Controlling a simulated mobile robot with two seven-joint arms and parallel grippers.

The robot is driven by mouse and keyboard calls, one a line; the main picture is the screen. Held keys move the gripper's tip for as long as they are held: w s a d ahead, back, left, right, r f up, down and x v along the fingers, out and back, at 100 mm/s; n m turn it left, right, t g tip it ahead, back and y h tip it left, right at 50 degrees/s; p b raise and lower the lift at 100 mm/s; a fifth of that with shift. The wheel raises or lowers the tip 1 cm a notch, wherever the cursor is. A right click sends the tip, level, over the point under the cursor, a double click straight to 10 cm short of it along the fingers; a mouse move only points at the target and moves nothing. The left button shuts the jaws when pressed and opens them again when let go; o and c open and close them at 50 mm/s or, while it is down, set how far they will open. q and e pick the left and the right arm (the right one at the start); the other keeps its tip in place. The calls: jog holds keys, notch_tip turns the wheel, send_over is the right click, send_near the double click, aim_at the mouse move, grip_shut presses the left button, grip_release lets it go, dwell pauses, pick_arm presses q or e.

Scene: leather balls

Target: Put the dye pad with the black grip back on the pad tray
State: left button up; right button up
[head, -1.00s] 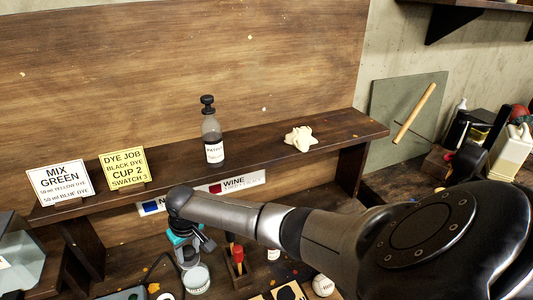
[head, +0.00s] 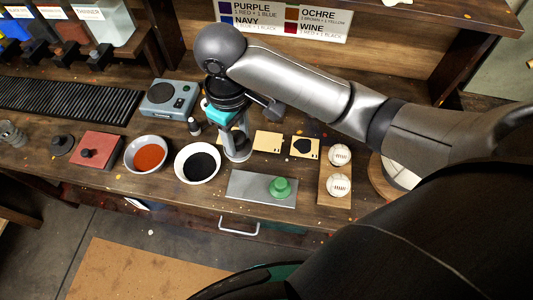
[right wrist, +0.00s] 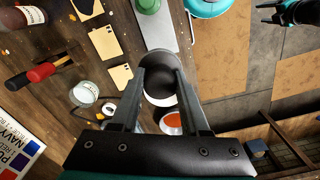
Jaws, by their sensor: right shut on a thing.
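My right gripper (head: 238,154) is shut on the dye pad with the black grip, just right of the bowl of black dye (head: 198,163). In the right wrist view the dark pad (right wrist: 160,76) sits between my fingertips, partly hiding the bowl. I cannot tell whether the pad touches anything below. The pad tray (head: 245,189), a grey metal plate, lies near the table's front edge. A dye pad with a green grip (head: 280,187) stands on its right part; its left part is bare. My left gripper (right wrist: 268,12) shows open and empty in the right wrist view.
A bowl of orange dye (head: 148,155) stands left of the black one. Leather swatches (head: 267,141) lie behind the tray. Two white balls (head: 339,185) sit on a wooden holder to its right. A grey device (head: 168,98) is behind the bowls.

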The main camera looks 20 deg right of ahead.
pick_arm(q)
jog(key=shift+w+a+f+b, duration=0.15)
jog(key=shift+w+f+b, duration=0.05)
jog(key=shift+f+b, duration=0.55)
jog(key=shift+w+a+f+b, duration=0.15)
jog(key=shift+f+b, duration=0.45)
jog(key=shift+f, duration=0.1)
pick_arm(e)
jog(key=shift+f, duration=9.65)
jog(key=shift+f, duration=0.1)
jog(key=o, duration=1.2)
jog(key=shift+w, duration=0.1)
pick_arm(q)
notch_tip(320, 180, up, 2)
jog(key=shift+p, duration=1)
pick_arm(e)
notch_tip(320, 180, up, 12)
jog(key=shift+r, duration=0.15)
